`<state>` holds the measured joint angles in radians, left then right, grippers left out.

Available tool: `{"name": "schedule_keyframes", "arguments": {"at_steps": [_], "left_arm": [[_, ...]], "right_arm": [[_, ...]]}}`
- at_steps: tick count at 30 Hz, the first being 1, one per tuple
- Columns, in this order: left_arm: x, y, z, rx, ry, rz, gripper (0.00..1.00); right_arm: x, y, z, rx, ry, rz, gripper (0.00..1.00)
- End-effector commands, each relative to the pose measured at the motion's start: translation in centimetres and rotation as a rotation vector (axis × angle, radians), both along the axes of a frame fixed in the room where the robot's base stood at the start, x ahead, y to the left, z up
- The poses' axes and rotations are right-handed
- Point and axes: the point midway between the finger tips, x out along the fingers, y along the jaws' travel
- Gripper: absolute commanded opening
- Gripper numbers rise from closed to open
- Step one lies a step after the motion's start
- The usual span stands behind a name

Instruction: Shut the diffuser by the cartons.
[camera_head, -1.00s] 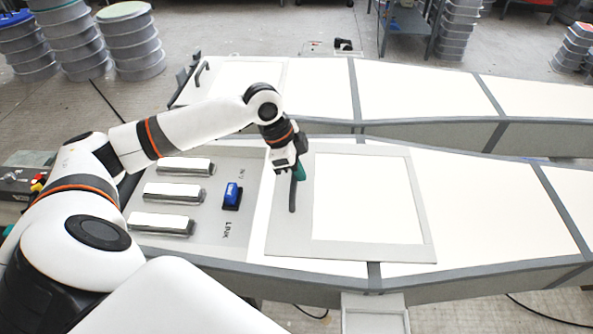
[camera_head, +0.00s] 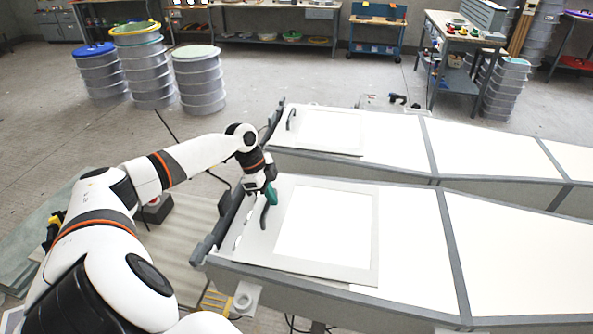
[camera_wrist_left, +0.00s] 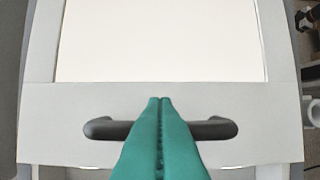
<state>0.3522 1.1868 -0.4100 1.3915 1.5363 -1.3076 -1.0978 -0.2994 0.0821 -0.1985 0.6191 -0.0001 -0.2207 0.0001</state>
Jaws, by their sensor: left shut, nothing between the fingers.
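The nearer diffuser (camera_head: 325,228) is a white panel in a grey frame, lying on the left end of the front long light box. It covers nearly all of that end, with a thin slit at its left edge. A dark bar handle (camera_head: 264,216) sits on its left margin and shows in the left wrist view (camera_wrist_left: 102,129). My left gripper (camera_head: 271,192), with green fingers, is shut and empty at this handle. The fingers (camera_wrist_left: 160,102) cross the handle's middle in the wrist view; contact is unclear. My right gripper is out of view.
A second light box with its own handled diffuser (camera_head: 332,130) lies behind. Stacked round tubs (camera_head: 140,62) stand at the back left. Workbenches (camera_head: 280,12) line the far wall. Bare floor (camera_head: 270,75) lies between. I cannot make out any cartons.

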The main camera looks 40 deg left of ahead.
Motion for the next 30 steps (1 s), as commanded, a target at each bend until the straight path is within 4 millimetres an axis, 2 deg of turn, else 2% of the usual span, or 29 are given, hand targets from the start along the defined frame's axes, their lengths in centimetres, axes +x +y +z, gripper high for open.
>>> {"name": "schedule_keyframes", "arguments": {"at_steps": [1, 3, 10, 25, 30], "left_arm": [[-0.8, 1.2, -0.1, 0.005, 0.005, 0.005, 0.0], [-1.4, 2.2, -0.1, 0.004, 0.004, 0.004, 0.0], [-2.6, 4.2, -0.1, 0.002, 0.003, 0.002, 0.0], [-2.8, 4.7, 0.0, 0.004, 0.001, 0.002, 0.0], [-2.6, 3.9, 0.4, 0.001, 0.0, 0.001, 0.0]], "right_arm": [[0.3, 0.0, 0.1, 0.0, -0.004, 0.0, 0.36], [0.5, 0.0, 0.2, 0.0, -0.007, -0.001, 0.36], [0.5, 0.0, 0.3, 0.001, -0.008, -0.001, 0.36], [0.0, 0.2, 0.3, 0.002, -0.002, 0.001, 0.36], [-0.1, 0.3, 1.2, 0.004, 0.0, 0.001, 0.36]]}}
